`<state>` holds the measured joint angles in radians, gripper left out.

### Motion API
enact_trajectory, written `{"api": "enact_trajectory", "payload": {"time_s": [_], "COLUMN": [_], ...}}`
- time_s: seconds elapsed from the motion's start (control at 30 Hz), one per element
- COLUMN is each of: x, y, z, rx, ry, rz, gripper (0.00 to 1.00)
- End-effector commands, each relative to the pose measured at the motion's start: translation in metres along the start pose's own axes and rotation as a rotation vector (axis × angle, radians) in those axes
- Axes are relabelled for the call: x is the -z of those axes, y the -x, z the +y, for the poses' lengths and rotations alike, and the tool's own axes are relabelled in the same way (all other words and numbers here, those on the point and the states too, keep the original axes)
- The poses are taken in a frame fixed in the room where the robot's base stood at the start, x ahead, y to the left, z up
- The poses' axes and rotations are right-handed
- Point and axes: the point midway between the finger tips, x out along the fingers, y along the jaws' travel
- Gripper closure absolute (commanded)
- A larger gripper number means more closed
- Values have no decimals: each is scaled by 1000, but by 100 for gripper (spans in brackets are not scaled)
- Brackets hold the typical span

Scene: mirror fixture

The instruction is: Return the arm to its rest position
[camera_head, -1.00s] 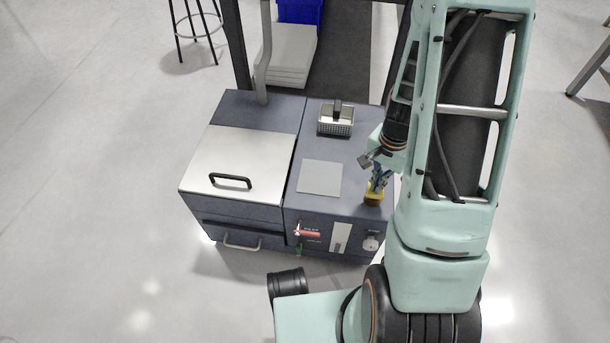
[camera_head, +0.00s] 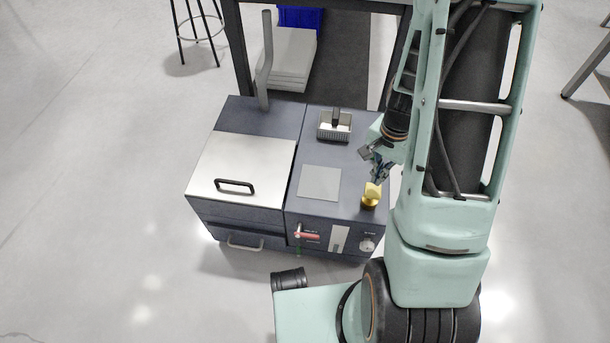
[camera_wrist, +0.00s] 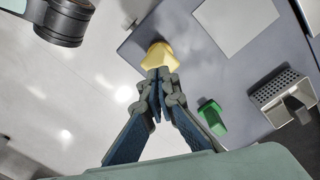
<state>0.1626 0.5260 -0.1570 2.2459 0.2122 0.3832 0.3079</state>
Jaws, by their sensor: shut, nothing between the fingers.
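My gripper (camera_head: 379,176) is over the right part of the dark blue-grey machine, with its fingers pointing down. In the wrist view its fingertips (camera_wrist: 160,84) are together with nothing held between them. A yellow block-like piece (camera_head: 371,195) stands on the machine top near the front right edge, just below the fingertips. In the wrist view the yellow piece (camera_wrist: 158,55) shows just beyond the tips; the exact gap is hard to tell. My arm rises at the right of the head view and hides part of the machine's right side.
A metal basket (camera_head: 334,127) and a light square plate (camera_head: 319,183) are on the machine top. A silver lid with black handle (camera_head: 235,187) is at left. A green piece (camera_wrist: 212,117) lies beside the gripper in the wrist view.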

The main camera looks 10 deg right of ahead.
Motion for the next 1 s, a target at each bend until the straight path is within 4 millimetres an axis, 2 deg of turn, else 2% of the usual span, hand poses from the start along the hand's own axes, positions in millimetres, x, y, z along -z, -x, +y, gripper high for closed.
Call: {"api": "enact_trajectory", "payload": {"time_s": [0.03,0.2,0.83,0.93,1.0], "x": [0,0,1,9,18], "y": [8,20,23,33,46], "z": [0,0,0,3,6], "rx": [0,0,0,1,2], "ry": [0,0,-2,-17,-36], "rz": [0,0,4,21,44], "gripper": [100,100,100,100,100]}}
